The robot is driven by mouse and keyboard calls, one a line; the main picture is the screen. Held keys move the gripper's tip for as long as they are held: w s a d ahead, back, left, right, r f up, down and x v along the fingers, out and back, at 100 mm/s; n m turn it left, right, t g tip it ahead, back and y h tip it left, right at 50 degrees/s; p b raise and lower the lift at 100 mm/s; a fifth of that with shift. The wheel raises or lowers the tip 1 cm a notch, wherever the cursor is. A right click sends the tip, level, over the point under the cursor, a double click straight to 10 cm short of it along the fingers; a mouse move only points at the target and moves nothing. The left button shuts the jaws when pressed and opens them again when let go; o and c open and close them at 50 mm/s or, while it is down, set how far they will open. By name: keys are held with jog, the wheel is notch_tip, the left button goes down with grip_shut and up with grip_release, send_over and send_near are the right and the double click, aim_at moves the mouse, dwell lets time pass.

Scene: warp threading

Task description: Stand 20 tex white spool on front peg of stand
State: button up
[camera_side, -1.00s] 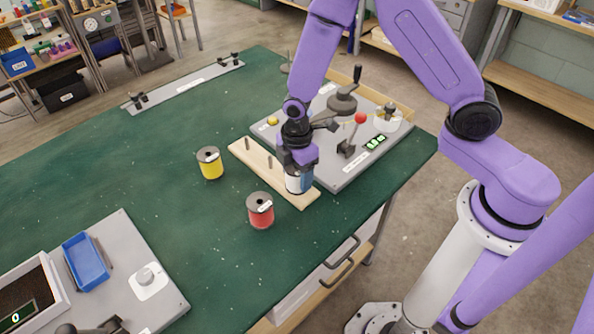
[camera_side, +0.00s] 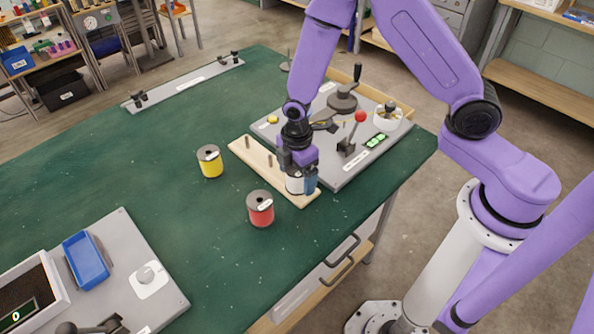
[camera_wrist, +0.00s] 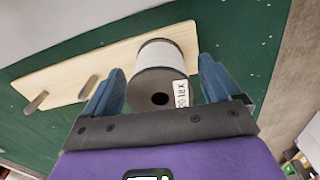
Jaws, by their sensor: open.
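The white spool (camera_wrist: 166,57) with dark end flanges sits at the front end of the wooden stand (camera_side: 240,148). It also shows in the side view (camera_side: 294,185), partly covered by my gripper. Its label is partly readable in the wrist view, upside down, as "0 TEX". My gripper (camera_wrist: 159,82) is open, its blue fingers on either side of the spool with gaps visible. The front peg is hidden, and no peg tip shows in the spool's dark hole. Two other pegs (camera_side: 270,160) on the stand are bare.
A red spool (camera_side: 260,209) and a yellow spool (camera_side: 210,162) stand on the green table beside the stand. A grey panel (camera_side: 340,175) with a red-knobbed lever and crank lies close behind my gripper. The table's left middle is clear.

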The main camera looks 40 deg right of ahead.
jog(key=shift+r, duration=0.1)
notch_tip(320, 180, up, 16)
jog(key=s+d+r+m, duration=0.2)
jog(key=s+d, duration=0.2)
jog(key=s, duration=0.8)
jog(key=s+d+r+m, duration=0.2)
jog(key=s+d, duration=0.2)
jog(key=s, duration=0.7)
jog(key=shift+s+r, duration=0.3)
jog(key=shift+s, duration=0.05)
